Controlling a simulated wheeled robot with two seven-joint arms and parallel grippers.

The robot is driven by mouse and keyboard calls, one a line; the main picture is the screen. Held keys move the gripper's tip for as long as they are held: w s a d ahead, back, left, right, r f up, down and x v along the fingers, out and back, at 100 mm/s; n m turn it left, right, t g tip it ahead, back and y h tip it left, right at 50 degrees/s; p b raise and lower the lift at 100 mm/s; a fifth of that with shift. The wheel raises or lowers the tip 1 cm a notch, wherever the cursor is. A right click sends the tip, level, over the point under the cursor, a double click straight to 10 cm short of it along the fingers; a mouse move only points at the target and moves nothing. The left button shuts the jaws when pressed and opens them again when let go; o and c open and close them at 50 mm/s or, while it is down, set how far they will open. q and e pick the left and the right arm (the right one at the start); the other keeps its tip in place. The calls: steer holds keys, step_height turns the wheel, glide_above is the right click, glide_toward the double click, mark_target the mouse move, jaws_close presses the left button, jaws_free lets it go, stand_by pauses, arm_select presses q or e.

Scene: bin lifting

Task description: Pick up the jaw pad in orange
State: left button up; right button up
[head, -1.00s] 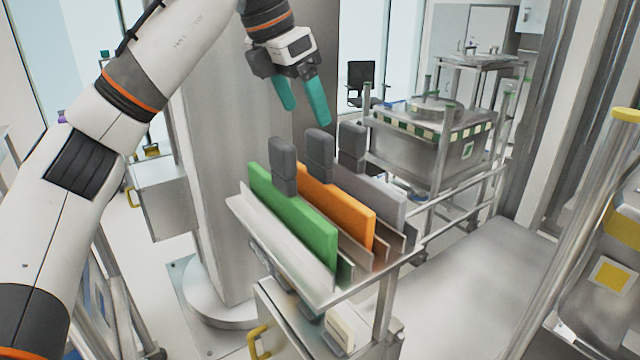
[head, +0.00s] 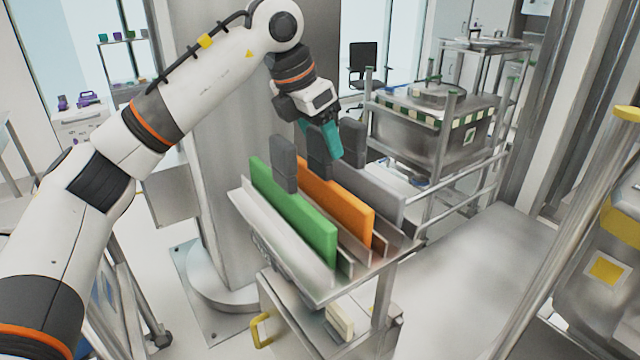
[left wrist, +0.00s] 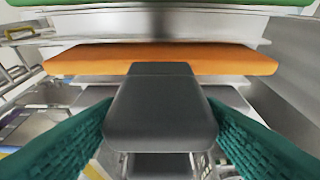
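The orange jaw pad (head: 340,206) stands upright in the rack between the green and grey pads. Its dark grey handle (head: 317,165) sticks up from the top edge. My left gripper (head: 322,140) is at this handle, its teal fingers pointing down. In the left wrist view, the orange pad (left wrist: 160,59) lies across the picture and its handle (left wrist: 160,110) sits between the two teal fingers (left wrist: 160,135). The fingers are open, with a small gap at each side of the handle. My right gripper is not in view.
A green pad (head: 290,212) stands to the left in the metal rack (head: 325,290), and a grey pad (head: 372,190) to the right, each with a dark handle close by. A large metal column (head: 215,170) rises behind. A steel bin (head: 430,135) on a frame stands at back right.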

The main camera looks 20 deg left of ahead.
arm_select(q)
steer(key=shift+r, duration=0.1)
jaws_close()
